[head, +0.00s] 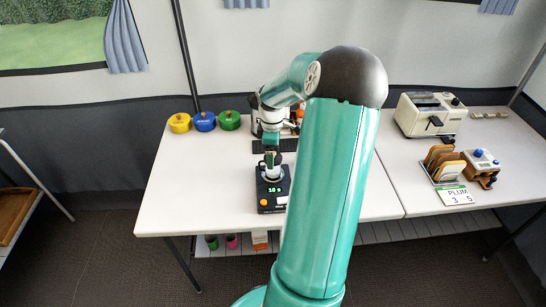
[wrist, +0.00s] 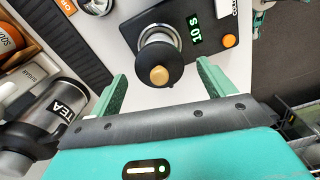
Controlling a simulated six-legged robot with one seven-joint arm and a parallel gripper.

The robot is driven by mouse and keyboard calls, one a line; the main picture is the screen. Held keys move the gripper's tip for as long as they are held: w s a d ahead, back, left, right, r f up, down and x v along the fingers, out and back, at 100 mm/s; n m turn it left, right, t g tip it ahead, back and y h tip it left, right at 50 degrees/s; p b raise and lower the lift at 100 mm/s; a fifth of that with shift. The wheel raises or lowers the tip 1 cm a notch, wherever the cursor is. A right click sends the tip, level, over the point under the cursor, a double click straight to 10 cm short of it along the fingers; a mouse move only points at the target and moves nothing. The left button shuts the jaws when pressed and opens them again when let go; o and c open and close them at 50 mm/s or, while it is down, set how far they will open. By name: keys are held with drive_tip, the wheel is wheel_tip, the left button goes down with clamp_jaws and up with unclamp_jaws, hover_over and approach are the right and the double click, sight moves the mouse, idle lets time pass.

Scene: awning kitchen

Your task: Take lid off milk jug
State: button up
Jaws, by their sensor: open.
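The milk jug (wrist: 157,36) is a small steel vessel. Its dark round lid (wrist: 171,83) has a tan knob on top. The jug stands on a black device (wrist: 190,14) with a green "10 s" display, which also shows in the head view (head: 273,195). My gripper (wrist: 161,70) is open, with one green finger on each side of the lid, seen from above. I see no finger touching the lid; the height gap is hard to judge. In the head view my gripper (head: 271,150) is over the device and partly hides the jug.
A steel TEA canister (wrist: 66,108) and a SUGAR canister (wrist: 36,80) stand left in the wrist view. A dark mat (wrist: 84,35) lies beside the device. Yellow (head: 180,123), blue (head: 204,122) and green (head: 229,121) pots stand at the back left. The table's left front is clear.

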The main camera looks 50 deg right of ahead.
drive_tip(key=shift+c, duration=0.4)
drive_tip(key=c, duration=1)
